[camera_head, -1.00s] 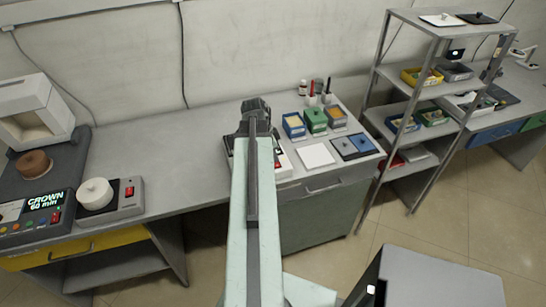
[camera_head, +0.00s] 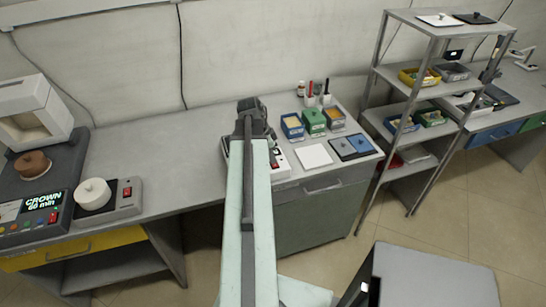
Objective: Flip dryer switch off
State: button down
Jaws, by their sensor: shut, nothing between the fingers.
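No label in view names the dryer. A low grey-white device (camera_head: 282,166) with red switches (camera_head: 274,161) sits on the bench, mostly hidden behind my arm. Another grey unit (camera_head: 115,207) at the left carries a white round lidded pot (camera_head: 93,193) and a red switch (camera_head: 127,191). My gripper (camera_head: 252,103) is dark and shut, with nothing held. It appears over or just behind the middle device; its height above it and any contact cannot be told.
An open furnace (camera_head: 33,110) with a lit "CROWN" panel (camera_head: 43,202) stands far left. Small blue, green and yellow bins (camera_head: 314,122), a white tile (camera_head: 314,156) and blue pads (camera_head: 357,146) lie right of my arm. A metal shelf rack (camera_head: 408,88) stands farther right. Bench between left unit and arm is clear.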

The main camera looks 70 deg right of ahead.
jog(key=shift+s+a, duration=0.35)
jog(key=shift+a, duration=0.2)
jog(key=shift+r, duration=0.1)
jog(key=shift+d+r+p, duration=0.1)
jog(key=shift+r+p, duration=0.1)
jog(key=shift+p, duration=0.2)
jog(key=d+p+v, duration=0.1)
jog(key=p+v, duration=1.2)
jog(key=shift+r, duration=0.3)
jog(key=shift+s, duration=0.1)
